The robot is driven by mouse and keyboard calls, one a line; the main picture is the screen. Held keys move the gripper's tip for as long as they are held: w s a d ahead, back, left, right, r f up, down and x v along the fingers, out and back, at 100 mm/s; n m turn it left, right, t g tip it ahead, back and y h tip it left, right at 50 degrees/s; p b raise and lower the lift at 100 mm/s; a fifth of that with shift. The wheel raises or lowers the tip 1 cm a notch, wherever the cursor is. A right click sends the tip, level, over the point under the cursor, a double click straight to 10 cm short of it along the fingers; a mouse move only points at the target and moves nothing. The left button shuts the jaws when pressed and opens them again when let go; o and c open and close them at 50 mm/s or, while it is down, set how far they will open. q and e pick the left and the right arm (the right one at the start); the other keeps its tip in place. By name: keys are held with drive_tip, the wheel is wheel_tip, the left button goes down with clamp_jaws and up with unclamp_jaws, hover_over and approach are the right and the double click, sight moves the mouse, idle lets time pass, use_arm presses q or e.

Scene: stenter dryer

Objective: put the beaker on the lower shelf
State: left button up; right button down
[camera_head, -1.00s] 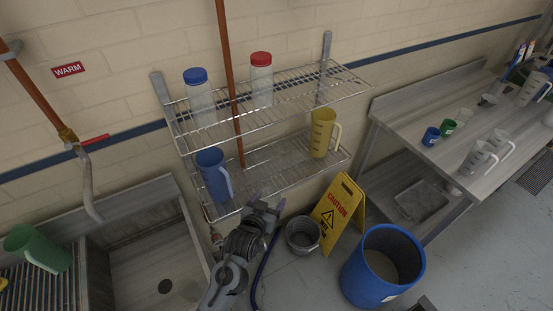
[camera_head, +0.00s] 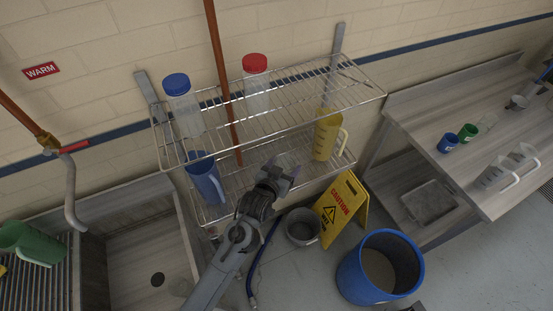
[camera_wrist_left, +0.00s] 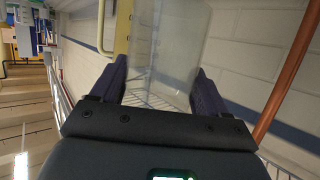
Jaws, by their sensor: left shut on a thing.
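My left gripper (camera_head: 283,172) is at the front of the lower wire shelf (camera_head: 302,150), between the blue and yellow jugs. In the left wrist view the fingers (camera_wrist_left: 160,88) are shut on a clear, see-through beaker (camera_wrist_left: 165,45), which stands out beyond them. The beaker is too transparent to make out in the head view. I cannot tell whether it touches the shelf wires. My right gripper is not in view.
A blue jug (camera_head: 205,180) and a yellow jug (camera_head: 327,137) stand on the lower shelf, with room between them. The upper shelf (camera_head: 300,100) holds a blue-capped bottle (camera_head: 185,110) and a red-capped bottle (camera_head: 255,90). An orange pipe (camera_head: 222,75) runs vertically by the shelves.

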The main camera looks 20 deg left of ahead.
use_arm(q)
drive_tip(key=shift+w+a+f+p, duration=0.15)
drive_tip(key=shift+w+a+f, duration=1)
drive_tip(key=shift+a+f, duration=0.5)
drive_tip(key=shift+w+a+f+p, duration=0.2)
drive_tip(key=shift+w+a+f, duration=1)
drive_tip(key=shift+f, duration=0.8)
drive_tip(key=shift+w+a+f+p, duration=0.15)
drive_tip(key=shift+w+a+f, duration=0.95)
drive_tip(key=shift+a+f, duration=0.55)
drive_tip(key=shift+d+f, duration=0.15)
drive_tip(key=shift+f, duration=0.15)
drive_tip(key=o, duration=1)
drive_tip(key=shift+o, duration=0.2)
drive_tip(key=shift+r, duration=0.1)
